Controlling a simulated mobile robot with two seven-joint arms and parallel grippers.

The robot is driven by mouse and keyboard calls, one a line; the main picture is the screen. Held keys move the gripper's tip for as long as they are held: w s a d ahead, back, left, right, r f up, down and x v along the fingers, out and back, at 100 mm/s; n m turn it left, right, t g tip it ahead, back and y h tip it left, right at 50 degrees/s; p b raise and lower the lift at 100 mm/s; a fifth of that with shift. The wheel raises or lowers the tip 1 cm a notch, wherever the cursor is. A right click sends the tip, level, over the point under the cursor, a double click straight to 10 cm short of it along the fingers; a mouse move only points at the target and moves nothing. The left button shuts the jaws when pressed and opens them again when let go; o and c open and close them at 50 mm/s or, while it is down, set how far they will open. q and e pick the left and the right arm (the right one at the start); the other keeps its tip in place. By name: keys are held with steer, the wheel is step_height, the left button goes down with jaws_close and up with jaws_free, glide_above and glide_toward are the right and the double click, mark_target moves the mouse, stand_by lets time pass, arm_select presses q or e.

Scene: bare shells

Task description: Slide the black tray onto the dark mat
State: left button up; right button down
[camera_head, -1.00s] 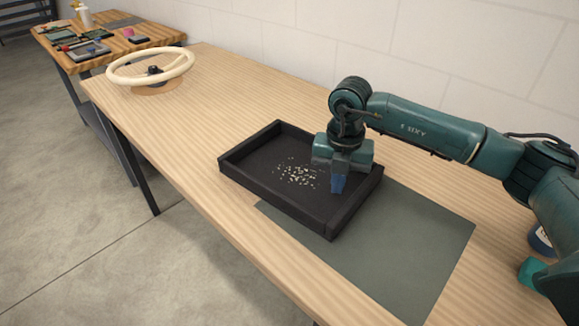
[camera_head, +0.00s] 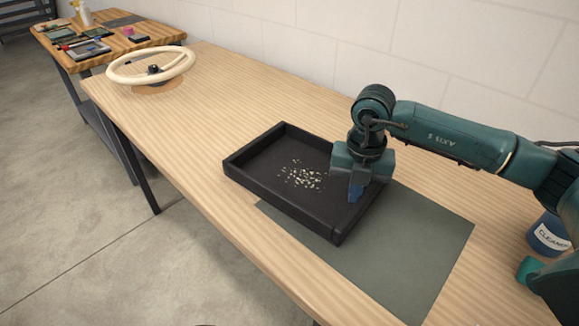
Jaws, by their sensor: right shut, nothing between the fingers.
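The black tray (camera_head: 262,190) lies on the wooden table, a shallow rectangular box with small pale bits scattered on its floor. Its right part overlaps the left end of the dark mat (camera_head: 410,240), and its left part is on bare wood. The mat is a flat grey-green rectangle. My right gripper (camera_head: 355,193) points down at the tray's right end, its blue fingertips shut and empty. It hides part of the tray's right wall, and I cannot tell whether the fingertips touch the tray. My left gripper is out of view.
A cream steering wheel (camera_head: 120,74) stands at the table's far left end. A cleaner container (camera_head: 548,236) is at the right edge, partly behind my arm. A second table with tools (camera_head: 90,47) is at the back left. A white wall runs behind the table.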

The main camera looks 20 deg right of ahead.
steer(key=shift+s+d, duration=0.4)
steer(key=shift+s, duration=0.3)
steer(key=shift+s+d, duration=0.45)
steer(key=shift+s, duration=0.2)
steer(key=shift+s+d, duration=0.4)
steer(key=shift+s, duration=0.3)
steer(key=shift+s+d, duration=0.4)
steer(key=shift+s, duration=0.25)
steer(key=shift+s+d, duration=0.4)
steer(key=shift+s, duration=0.25)
steer(key=shift+s+d+b, duration=0.25)
steer(key=shift+s+d, duration=0.15)
steer(key=shift+s, duration=0.2)
steer(key=shift+s+d+b, duration=0.25)
steer(key=shift+s+d, duration=0.1)
steer(key=shift+s, duration=0.25)
steer(key=shift+s+d+f+b, duration=0.1)
steer(key=shift+s+d+b, duration=0.2)
steer(key=shift+s+d, duration=0.35)
steer(key=shift+s+d+r+b, duration=0.1)
steer(key=shift+s+d+b, duration=0.2)
steer(key=shift+s, duration=0.6)
steer(key=shift+s+d+f+b, duration=0.1)
steer(key=shift+s+d+b, duration=0.15)
steer(key=shift+s+d, duration=0.4)
steer(key=shift+a, duration=0.25)
steer(key=shift+w, duration=0.15)
